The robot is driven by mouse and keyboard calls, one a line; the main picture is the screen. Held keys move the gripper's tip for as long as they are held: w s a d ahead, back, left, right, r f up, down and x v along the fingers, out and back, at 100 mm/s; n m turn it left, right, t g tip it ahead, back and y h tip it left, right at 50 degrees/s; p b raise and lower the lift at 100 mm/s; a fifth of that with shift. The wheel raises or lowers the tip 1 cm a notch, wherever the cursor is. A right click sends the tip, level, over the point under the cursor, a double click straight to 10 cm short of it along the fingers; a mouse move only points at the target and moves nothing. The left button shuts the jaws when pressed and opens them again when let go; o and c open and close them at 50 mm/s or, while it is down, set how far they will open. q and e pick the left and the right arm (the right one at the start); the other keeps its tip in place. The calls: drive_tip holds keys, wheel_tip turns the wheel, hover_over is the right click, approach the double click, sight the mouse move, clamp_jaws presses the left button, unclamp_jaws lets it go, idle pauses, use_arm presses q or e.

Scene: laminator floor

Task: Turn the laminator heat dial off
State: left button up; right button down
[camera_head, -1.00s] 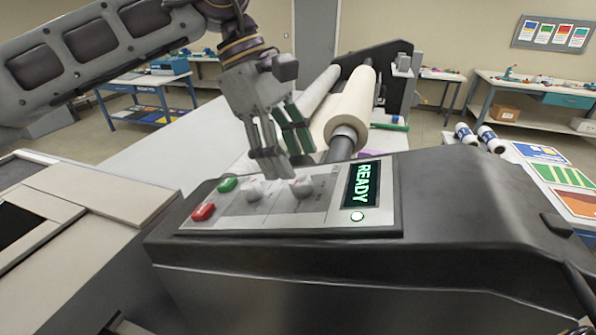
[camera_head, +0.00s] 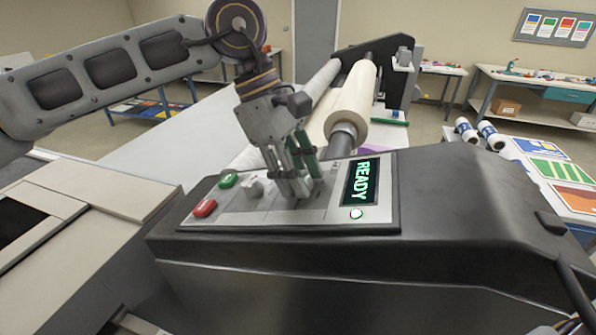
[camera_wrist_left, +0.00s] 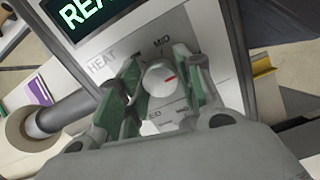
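The heat dial (camera_wrist_left: 160,79) is a round pale knob with a red pointer mark, on the light panel beside the words HEAT and MID in the left wrist view. Its mark points to the right of that picture, not straight at MID. My left gripper (camera_wrist_left: 158,72) has its green-padded fingers on either side of the dial, spread apart; firm contact cannot be made out. In the head view my left gripper (camera_head: 300,188) is down at the panel (camera_head: 240,217) and hides the dial. The right gripper is not in view.
A second knob (camera_head: 252,187), a green button (camera_head: 228,181) and a red button (camera_head: 205,208) lie left of my fingers. A large film roll (camera_head: 347,105) stands behind.

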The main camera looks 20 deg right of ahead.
use_arm(q)
drive_tip(key=c, duration=0.4)
drive_tip(key=shift+c, duration=0.2)
